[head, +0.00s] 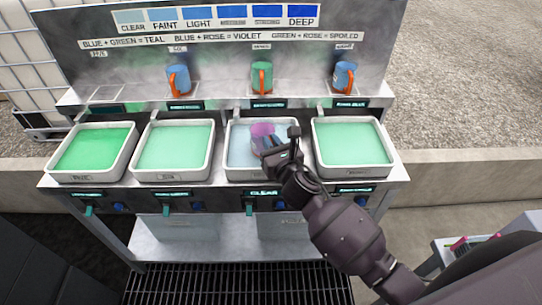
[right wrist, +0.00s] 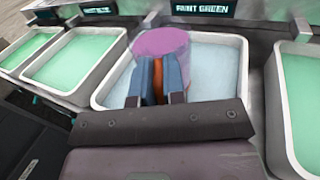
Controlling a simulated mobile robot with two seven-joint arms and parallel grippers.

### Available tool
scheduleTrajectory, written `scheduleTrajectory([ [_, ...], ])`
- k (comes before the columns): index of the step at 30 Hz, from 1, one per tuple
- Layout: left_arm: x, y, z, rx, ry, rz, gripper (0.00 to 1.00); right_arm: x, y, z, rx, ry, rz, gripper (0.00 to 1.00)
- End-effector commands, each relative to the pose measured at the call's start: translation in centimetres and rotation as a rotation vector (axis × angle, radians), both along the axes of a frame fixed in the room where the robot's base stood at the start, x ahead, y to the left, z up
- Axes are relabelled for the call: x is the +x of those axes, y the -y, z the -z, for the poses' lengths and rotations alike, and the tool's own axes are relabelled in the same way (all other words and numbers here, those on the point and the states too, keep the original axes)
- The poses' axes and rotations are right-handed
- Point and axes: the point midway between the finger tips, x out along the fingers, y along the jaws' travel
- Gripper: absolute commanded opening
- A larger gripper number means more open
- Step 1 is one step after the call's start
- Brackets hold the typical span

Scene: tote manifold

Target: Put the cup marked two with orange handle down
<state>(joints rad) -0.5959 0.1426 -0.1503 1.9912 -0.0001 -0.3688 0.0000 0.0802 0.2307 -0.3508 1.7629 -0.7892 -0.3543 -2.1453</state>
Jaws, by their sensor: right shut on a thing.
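A pink-violet cup (head: 262,130) is over the third tray from the left, and it also shows in the right wrist view (right wrist: 160,42). My right gripper (right wrist: 157,68) is shut on its orange handle (right wrist: 158,82). No number can be read on this cup. The third tray (head: 262,176) holds pale blue liquid. Whether the cup touches the liquid cannot be told. The shelf has an empty outlined spot (head: 106,93) at its left end. My left gripper is not in view.
Three cups with orange handles stand on the shelf: a blue one (head: 179,80), a green one (head: 262,77) and another blue one (head: 343,76). Trays of green liquid flank the third tray, two on the left (head: 170,177) and one on the right (head: 355,171). A colour chart (head: 220,18) stands behind.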

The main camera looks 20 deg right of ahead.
Motion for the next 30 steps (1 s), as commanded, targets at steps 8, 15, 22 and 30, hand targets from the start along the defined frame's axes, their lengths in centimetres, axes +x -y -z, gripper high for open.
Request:
scheduleTrajectory([
  [8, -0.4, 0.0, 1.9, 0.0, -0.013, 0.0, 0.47, 0.0, -0.1, 3.8, 0.005, -0.004, 0.0, 0.0],
  [15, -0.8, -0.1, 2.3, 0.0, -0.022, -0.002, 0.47, 0.0, 0.0, 4.2, 0.0, 0.0, -0.001, 0.0],
  [22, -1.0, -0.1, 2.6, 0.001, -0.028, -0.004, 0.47, 0.0, 0.0, 4.4, 0.0, -0.001, -0.001, 0.0],
  [30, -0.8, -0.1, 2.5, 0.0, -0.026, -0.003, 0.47, 0.0, 0.0, 4.5, 0.001, -0.001, -0.001, 0.36],
])
